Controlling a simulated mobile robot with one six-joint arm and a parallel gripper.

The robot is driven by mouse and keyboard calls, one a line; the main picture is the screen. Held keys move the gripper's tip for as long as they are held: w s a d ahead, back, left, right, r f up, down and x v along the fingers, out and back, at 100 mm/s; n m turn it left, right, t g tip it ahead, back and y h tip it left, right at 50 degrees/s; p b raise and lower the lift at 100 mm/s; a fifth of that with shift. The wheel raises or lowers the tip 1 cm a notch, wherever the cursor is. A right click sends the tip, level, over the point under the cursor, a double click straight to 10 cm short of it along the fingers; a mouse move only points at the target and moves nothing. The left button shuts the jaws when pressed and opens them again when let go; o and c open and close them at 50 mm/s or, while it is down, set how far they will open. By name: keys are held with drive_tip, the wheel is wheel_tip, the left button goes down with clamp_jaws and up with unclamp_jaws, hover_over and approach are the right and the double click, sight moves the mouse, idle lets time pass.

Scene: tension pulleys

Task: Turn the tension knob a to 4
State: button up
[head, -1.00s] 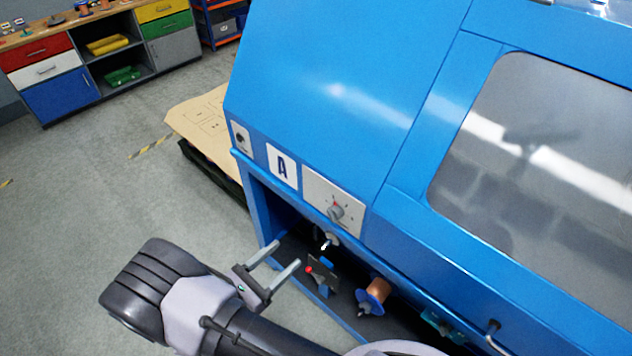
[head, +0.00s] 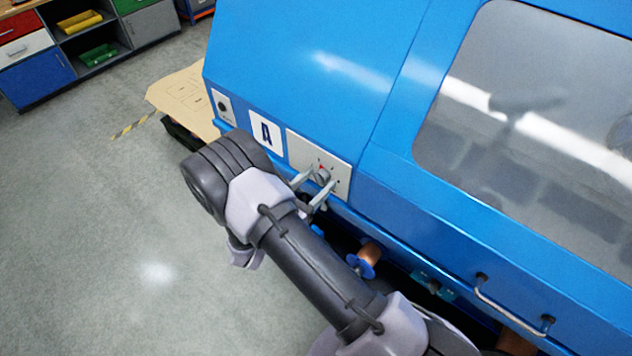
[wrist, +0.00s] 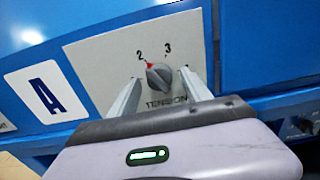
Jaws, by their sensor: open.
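The tension knob (wrist: 159,77) is a grey dial on a light panel (wrist: 95,60) marked TENSION, beside the letter A label (wrist: 45,92). Its red mark points near the 2 in the wrist view; a 3 shows to the right, and other numbers are hidden or out of sight. In the head view the knob (head: 322,175) sits on the blue machine's front. My gripper (wrist: 158,82) is open, with one finger on each side of the knob. It also shows in the head view (head: 315,184). I cannot tell whether the fingers touch the knob.
The blue machine (head: 300,60) fills the right side, with a large window (head: 530,120) and a handle (head: 510,308). A copper spool (head: 368,255) sits in the opening below the panel. Drawers (head: 38,70) stand at the far left.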

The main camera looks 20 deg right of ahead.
clamp_jaws()
drive_tip(key=shift+m, duration=0.3)
drive_tip(key=shift+r+m+b, duration=0.1)
drive_tip(key=shift+m+b, duration=8)
drive_tip(key=shift+m, duration=3.5)
unclamp_jaws()
